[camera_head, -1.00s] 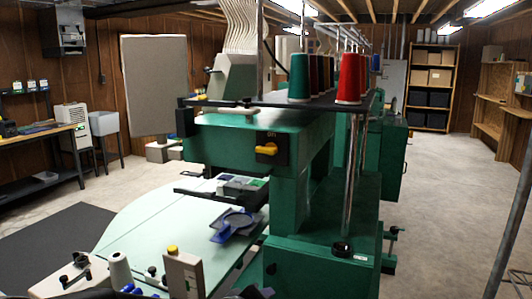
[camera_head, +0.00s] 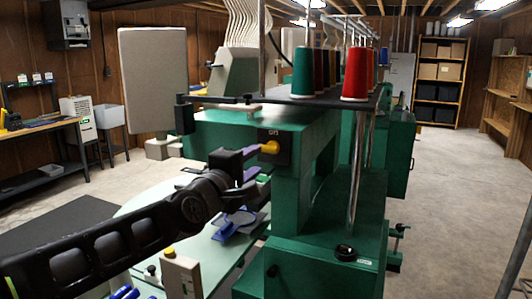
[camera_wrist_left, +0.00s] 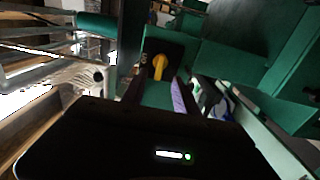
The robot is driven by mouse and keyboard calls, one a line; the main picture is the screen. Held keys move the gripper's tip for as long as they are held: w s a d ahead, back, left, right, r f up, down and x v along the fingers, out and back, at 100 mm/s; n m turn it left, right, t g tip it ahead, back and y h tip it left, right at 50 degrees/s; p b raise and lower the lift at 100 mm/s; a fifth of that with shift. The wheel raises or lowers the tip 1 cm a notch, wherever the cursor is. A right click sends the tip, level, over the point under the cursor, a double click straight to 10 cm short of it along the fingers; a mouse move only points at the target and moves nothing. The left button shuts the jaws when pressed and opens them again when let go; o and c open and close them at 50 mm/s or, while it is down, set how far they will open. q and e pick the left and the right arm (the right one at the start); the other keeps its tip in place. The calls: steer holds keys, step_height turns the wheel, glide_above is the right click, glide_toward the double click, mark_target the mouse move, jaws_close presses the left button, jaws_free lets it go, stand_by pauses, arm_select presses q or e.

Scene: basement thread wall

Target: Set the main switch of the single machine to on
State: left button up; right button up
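The single machine is a large green embroidery machine (camera_head: 330,225) in the middle of the head view. Its main switch (camera_head: 269,147) is a yellow knob on a black plate on the green upper housing. The knob (camera_wrist_left: 160,66) also shows in the wrist view, with its handle long up and down in that picture. My left gripper (camera_head: 258,160) reaches in from the left, just left of the switch. Its fingers, with purple pads, are apart, and in the wrist view the gap between the fingers (camera_wrist_left: 157,92) faces the knob. I see no contact with it. My right gripper is not in view.
Thread cones, one of them red (camera_head: 355,75), stand on the black rack above the switch. A pale machine table (camera_head: 150,210) with a blue hoop (camera_head: 236,224) lies below my left arm. A grey panel (camera_head: 153,80) stands behind left. Concrete floor is clear at right.

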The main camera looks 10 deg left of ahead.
mark_target(268, 151)
arm_select(q)
steer(key=p+x, duration=0.1)
steer(key=x, duration=0.6)
steer(key=shift+w, duration=0.3)
steer(key=shift+d, duration=0.1)
jaws_close()
steer(key=shift+f, duration=0.1)
